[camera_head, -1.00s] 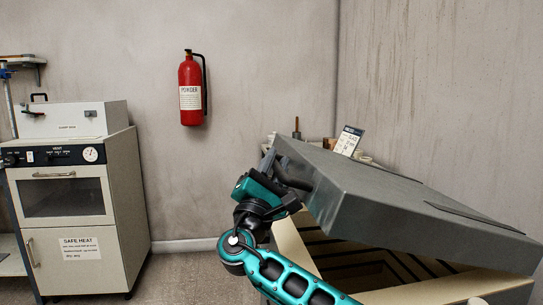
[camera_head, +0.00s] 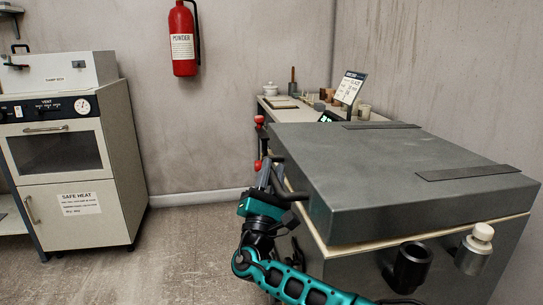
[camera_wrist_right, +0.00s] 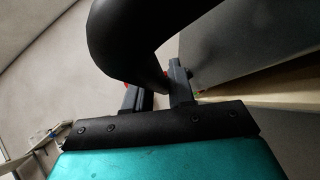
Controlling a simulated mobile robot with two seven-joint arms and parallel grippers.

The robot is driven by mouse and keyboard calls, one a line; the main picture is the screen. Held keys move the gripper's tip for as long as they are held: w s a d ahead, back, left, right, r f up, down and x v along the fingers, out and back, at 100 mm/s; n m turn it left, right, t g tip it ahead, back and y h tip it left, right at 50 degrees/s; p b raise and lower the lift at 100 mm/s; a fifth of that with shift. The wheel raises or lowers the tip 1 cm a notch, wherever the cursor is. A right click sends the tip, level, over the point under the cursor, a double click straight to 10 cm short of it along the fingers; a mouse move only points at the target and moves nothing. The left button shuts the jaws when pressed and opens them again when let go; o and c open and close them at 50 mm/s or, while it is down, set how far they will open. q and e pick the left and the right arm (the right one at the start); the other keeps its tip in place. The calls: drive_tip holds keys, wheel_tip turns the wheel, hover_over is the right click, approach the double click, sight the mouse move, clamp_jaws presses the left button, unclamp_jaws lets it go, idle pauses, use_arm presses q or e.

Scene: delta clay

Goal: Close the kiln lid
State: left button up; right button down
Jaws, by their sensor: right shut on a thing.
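The grey kiln lid (camera_head: 400,165) lies level over the kiln body (camera_head: 345,265). A cream rim shows under the lid's near edge, and the kiln's inside is hidden. I see no clear gap along this edge, but full contact all round cannot be told. My right gripper (camera_head: 270,175) is at the lid's left side, shut on the black lid handle. In the right wrist view the thick curved handle (camera_wrist_right: 130,35) passes between the fingers (camera_wrist_right: 160,92), with the grey lid (camera_wrist_right: 240,40) to the right. My left gripper is not in view.
A bench (camera_head: 300,108) with pots and a sign (camera_head: 349,88) stands behind the kiln. A red-knobbed part (camera_head: 259,120) is at the kiln's back left. A cream oven cabinet (camera_head: 70,165) stands left, with open floor (camera_head: 170,250) between. A red extinguisher (camera_head: 183,40) hangs on the wall.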

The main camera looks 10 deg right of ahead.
drive_tip(key=shift+d+f+n+y, duration=0.2)
drive_tip(key=shift+f+n+y, duration=0.3)
drive_tip(key=shift+f, duration=1.05)
drive_tip(key=c, duration=1.1)
unclamp_jaws()
drive_tip(key=shift+o, duration=0.2)
drive_tip(key=shift+a, duration=0.1)
drive_tip(key=v, duration=1.2)
drive_tip(key=shift+s+f+p, duration=0.25)
drive_tip(key=shift+f+p, duration=0.15)
